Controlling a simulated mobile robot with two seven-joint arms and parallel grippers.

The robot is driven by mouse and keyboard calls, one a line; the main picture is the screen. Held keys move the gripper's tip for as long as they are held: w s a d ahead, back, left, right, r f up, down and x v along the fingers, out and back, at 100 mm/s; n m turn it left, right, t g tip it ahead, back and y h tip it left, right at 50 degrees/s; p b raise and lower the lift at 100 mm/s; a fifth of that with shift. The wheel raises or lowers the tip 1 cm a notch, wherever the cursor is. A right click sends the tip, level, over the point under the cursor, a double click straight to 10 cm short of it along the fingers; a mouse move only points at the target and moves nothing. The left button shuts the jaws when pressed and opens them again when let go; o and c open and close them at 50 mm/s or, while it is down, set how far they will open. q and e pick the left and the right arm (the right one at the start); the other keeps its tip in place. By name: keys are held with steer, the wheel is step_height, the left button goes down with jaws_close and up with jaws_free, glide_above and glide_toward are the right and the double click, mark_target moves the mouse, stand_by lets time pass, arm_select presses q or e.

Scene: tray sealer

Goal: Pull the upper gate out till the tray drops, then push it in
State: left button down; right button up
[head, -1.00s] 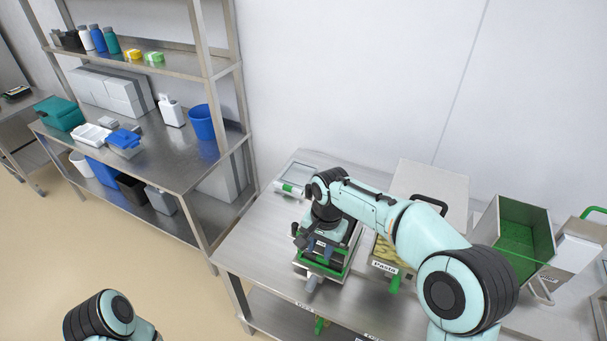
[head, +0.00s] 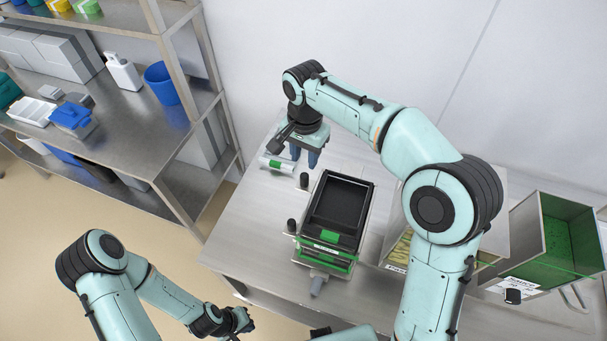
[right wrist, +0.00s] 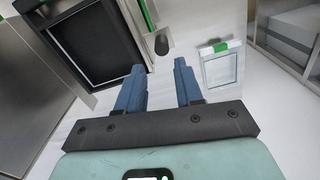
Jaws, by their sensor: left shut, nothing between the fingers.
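The dispenser (head: 367,225) stands on the steel table with a black tray (head: 340,203) in its open top. Green-edged gates (head: 325,263) show at its front, one above the other, with a grey handle (head: 318,286) sticking out below. I cannot tell how far the upper gate is in. My right gripper (head: 305,160) is beyond the dispenser, apart from it, with its blue fingers spread. In the right wrist view the gap between the fingers (right wrist: 159,80) is empty, and the black tray (right wrist: 100,42) is at upper left. My left gripper (head: 246,322) is shut and empty, low in front of the table.
Dark knobs (head: 291,225) stand left of the dispenser. A small panel with a green label (head: 276,164) lies near the right gripper. A green-lined bin (head: 553,240) stands at right. Steel shelving (head: 125,140) is at left. The table's front-left is clear.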

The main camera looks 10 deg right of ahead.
mark_target(304, 176)
steer(key=f+b, duration=0.1)
steer(key=f, duration=0.9)
steer(key=shift+w, duration=0.2)
steer(key=shift+c, duration=0.3)
jaws_close()
